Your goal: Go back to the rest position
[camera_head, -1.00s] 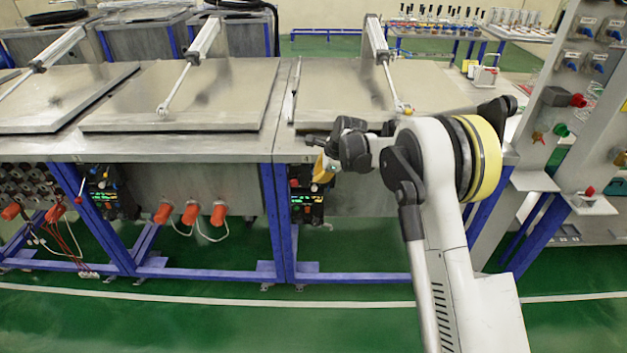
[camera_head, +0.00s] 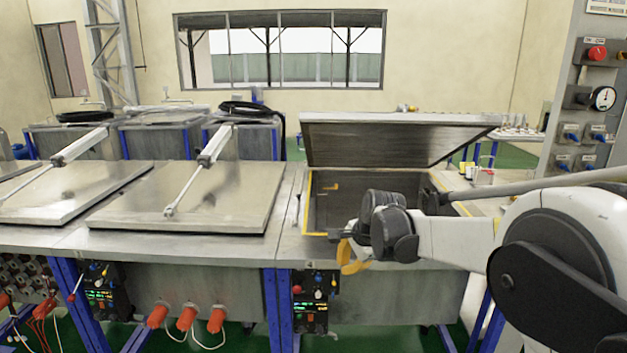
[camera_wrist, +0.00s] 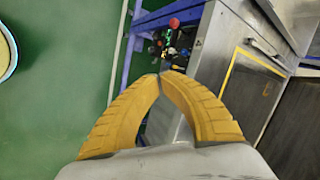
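My gripper (camera_head: 347,258) is in front of the right-hand tank, near its front edge and above the control box side. In the wrist view its two yellow fingers (camera_wrist: 160,78) meet at the tips with nothing between them. The right-hand tank's lid (camera_head: 390,140) stands raised and tilted at the back, and the tank's dark inside (camera_head: 335,200) shows. My arm reaches in from the right and hides part of the tank. The other two lids, the middle one (camera_head: 195,200) and the left one (camera_head: 65,192), lie flat and shut.
A control box (camera_head: 315,300) with knobs hangs on the tank front below my gripper; it also shows in the wrist view (camera_wrist: 172,42). Orange plugs (camera_head: 187,318) stick out to its left. A panel with gauges (camera_head: 603,98) stands at the right. Green floor lies in front.

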